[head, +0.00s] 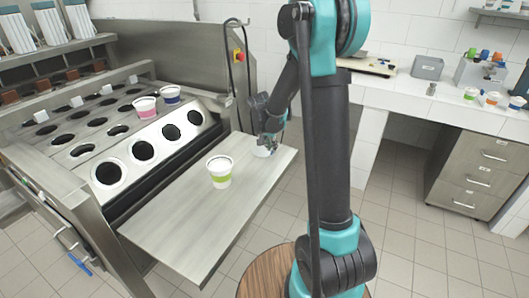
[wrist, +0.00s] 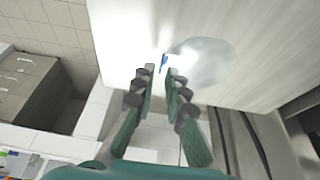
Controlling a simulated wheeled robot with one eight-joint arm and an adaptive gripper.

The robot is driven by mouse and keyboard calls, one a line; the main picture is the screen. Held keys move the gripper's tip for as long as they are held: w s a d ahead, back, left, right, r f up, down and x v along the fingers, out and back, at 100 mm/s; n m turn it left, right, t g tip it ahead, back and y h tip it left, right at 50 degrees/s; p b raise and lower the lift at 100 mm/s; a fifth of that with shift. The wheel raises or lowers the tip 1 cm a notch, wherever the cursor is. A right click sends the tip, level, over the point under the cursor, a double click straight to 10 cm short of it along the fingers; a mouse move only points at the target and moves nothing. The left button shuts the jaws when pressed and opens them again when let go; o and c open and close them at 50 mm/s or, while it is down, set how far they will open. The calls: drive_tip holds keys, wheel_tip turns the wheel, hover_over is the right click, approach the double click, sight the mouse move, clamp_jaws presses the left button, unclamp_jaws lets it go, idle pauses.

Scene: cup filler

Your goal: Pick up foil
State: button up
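The foil is a pale, shiny round disc (wrist: 207,60) with a small blue tab (wrist: 164,63) at its edge, lying on the metal shelf in the wrist view. In the head view a whitish round shape, probably the foil (head: 262,151), shows on the shelf below my gripper (head: 268,143), partly covered by it. In the wrist view my gripper (wrist: 161,74) has its two fingers apart with a narrow gap between them. The blue tab lies just past the fingertips, in line with the gap. I cannot tell whether a finger touches it. Nothing shows held.
A white cup with a green band (head: 219,171) stands on the shelf (head: 190,225). Behind is the cup filler (head: 118,130) with round holes, holding a pink-banded cup (head: 145,107) and a blue-banded cup (head: 170,94). A white counter (head: 420,97) with drawers stands at right.

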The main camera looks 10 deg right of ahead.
drive_tip(key=shift+x, duration=0.85)
clamp_jaws()
